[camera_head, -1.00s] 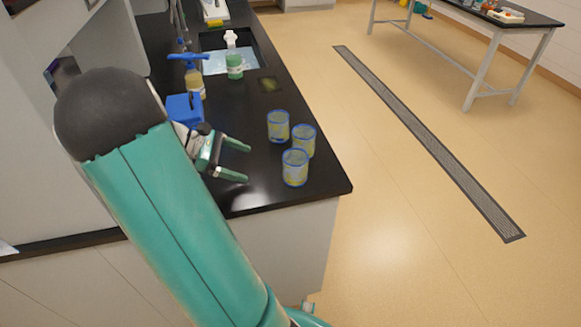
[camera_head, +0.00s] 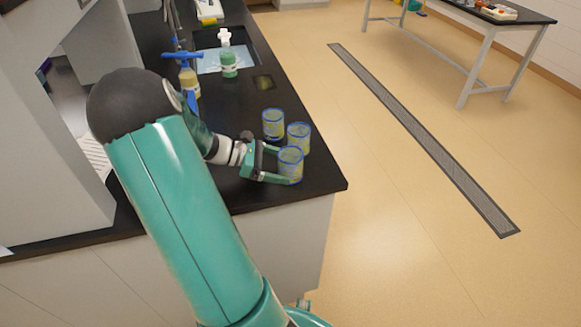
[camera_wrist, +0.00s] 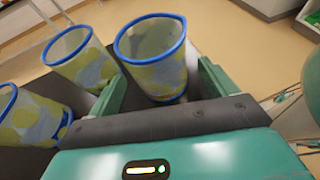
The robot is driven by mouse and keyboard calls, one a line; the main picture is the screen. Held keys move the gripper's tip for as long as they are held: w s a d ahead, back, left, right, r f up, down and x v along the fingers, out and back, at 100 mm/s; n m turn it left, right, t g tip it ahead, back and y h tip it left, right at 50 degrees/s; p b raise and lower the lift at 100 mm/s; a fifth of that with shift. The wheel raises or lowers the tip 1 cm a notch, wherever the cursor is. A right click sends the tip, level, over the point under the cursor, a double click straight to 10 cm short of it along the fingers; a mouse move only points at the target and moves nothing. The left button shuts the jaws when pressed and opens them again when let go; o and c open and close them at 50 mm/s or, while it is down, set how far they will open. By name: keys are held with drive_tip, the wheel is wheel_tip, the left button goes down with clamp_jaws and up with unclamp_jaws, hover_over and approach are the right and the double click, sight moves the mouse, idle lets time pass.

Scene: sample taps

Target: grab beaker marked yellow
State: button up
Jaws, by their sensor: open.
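Three clear beakers with blue rims and yellow and grey-blue patches stand upright near the bench corner. The nearest beaker (camera_head: 291,163) is at my gripper (camera_head: 280,166). The middle beaker (camera_head: 299,136) stands just behind it, and the far beaker (camera_head: 273,122) is further back. In the wrist view the nearest beaker (camera_wrist: 155,52) is between the two open fingers of my gripper (camera_wrist: 160,75). The other two beakers (camera_wrist: 82,62) (camera_wrist: 30,118) stand outside the left finger. All three look alike, and I cannot tell which one is marked yellow.
The black bench top (camera_head: 240,198) ends close to the right of the beakers. A green-labelled bottle (camera_head: 229,64) stands by the sink, and a yellowish bottle (camera_head: 189,82) stands further left. A second table (camera_head: 505,15) stands across the open floor.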

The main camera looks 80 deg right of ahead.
sight(291, 168)
drive_tip(key=x, duration=0.3)
drive_tip(key=shift+s+d+f, duration=0.15)
drive_tip(key=shift+s+f, duration=0.05)
drive_tip(key=shift+s, duration=0.1)
drive_tip(key=c, duration=1)
drive_tip(key=shift+c, duration=0.2)
drive_tip(key=shift+r, duration=0.15)
